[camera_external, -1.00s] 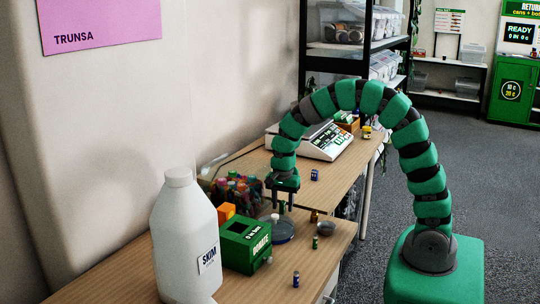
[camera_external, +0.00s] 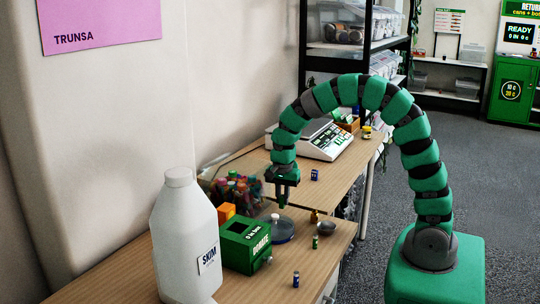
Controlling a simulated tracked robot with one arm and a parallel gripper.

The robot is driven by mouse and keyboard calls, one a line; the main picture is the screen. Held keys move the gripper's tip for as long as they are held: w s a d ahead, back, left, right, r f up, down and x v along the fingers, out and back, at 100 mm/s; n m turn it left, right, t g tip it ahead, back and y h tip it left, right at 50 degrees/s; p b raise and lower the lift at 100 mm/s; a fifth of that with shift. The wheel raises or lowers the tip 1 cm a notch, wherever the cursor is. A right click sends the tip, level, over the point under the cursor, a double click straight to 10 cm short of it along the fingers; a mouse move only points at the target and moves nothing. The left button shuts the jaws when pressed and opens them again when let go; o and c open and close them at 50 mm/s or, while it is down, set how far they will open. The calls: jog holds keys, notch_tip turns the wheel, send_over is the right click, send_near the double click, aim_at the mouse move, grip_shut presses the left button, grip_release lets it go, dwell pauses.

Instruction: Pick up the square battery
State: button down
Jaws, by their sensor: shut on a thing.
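My gripper (camera_external: 282,199) points down above the wooden table, left of the arm's arch. Its fingers are shut on a small dark green item (camera_external: 282,206), mostly hidden between them. It is too small to tell whether this is the square battery. A blue boxy piece (camera_external: 315,174) stands farther back on the table. A green battery-like cylinder (camera_external: 315,242) and a blue one (camera_external: 296,280) stand upright near the front edge. A small amber item (camera_external: 314,216) stands right of the gripper.
A round blue-grey dish (camera_external: 283,230) sits just below the gripper. Left of it are the green donate box (camera_external: 240,250), an orange block (camera_external: 226,211) and a large white milk jug (camera_external: 186,240). A small metal bowl (camera_external: 326,228) is to the right; a scale (camera_external: 322,140) stands behind.

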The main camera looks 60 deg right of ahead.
jog(key=shift+r, duration=0.65)
jog(key=shift+s+r, duration=0.1)
jog(key=shift+s, duration=0.15)
jog(key=s+p, duration=0.1)
jog(key=s, duration=0.4)
jog(key=s+r+p, duration=0.1)
jog(key=s, duration=0.4)
jog(key=s+p, duration=0.1)
jog(key=s, duration=0.4)
jog(key=shift+s+r, duration=0.1)
jog(key=shift+r, duration=0.05)
jog(key=shift+w+d+r, duration=0.1)
jog(key=shift+w+r, duration=0.05)
jog(key=shift+w, duration=0.15)
jog(key=shift+m, duration=0.8)
jog(key=w+d+p, duration=0.3)
jog(key=w+d, duration=0.3)
jog(key=w+d+p, duration=0.2)
jog(key=w+d, duration=0.3)
jog(key=d, duration=0.2)
jog(key=w+d+p, duration=0.3)
jog(key=w+d, duration=0.3)
jog(key=shift+w+d+p, duration=0.15)
jog(key=shift+w+p, duration=0.2)
jog(key=shift+w+d, duration=0.15)
jog(key=shift+d, duration=0.4)
jog(key=shift+w, duration=0.1)
